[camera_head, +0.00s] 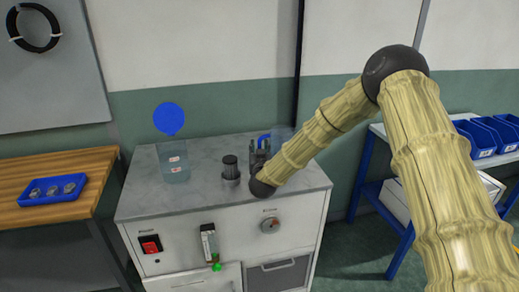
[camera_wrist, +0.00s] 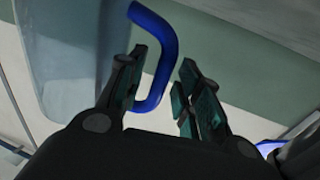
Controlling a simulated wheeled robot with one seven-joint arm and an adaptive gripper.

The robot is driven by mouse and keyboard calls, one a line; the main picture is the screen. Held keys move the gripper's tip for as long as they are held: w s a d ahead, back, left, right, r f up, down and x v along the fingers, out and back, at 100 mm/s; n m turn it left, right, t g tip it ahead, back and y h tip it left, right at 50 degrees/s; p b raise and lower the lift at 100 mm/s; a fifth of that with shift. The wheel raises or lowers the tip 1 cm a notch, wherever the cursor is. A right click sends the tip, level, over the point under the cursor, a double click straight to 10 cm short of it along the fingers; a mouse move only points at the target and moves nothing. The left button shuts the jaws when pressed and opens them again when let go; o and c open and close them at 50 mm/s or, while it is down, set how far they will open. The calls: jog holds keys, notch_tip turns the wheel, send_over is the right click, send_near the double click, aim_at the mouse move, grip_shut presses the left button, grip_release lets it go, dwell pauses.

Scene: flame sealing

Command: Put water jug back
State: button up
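The water jug, a clear container with a blue handle, is behind my gripper on the grey cabinet top in the head view; its blue handle (camera_head: 264,139) shows beside my forearm, which hides much of the jug. In the wrist view the jug's clear wall (camera_wrist: 62,55) is at the left. Its handle (camera_wrist: 160,50) reaches down between my two fingers. My gripper (camera_wrist: 160,85), also seen in the head view (camera_head: 259,150), is open around the handle. Contact is unclear.
A clear container (camera_head: 174,165) with a blue disc (camera_head: 169,119) above it stands on the cabinet (camera_head: 140,205) at left. A dark cylindrical part (camera_head: 230,168) is close to my gripper. A wooden table with a blue tray (camera_head: 52,189) is at left; blue bins (camera_head: 480,139) are at right.

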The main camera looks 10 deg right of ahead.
jog(key=s, duration=0.3)
jog(key=s+a+b, duration=0.1)
jog(key=s, duration=0.3)
jog(key=s+a+b, duration=0.1)
jog(key=s, duration=0.3)
jog(key=shift+s, duration=0.2)
dwell(0.9)
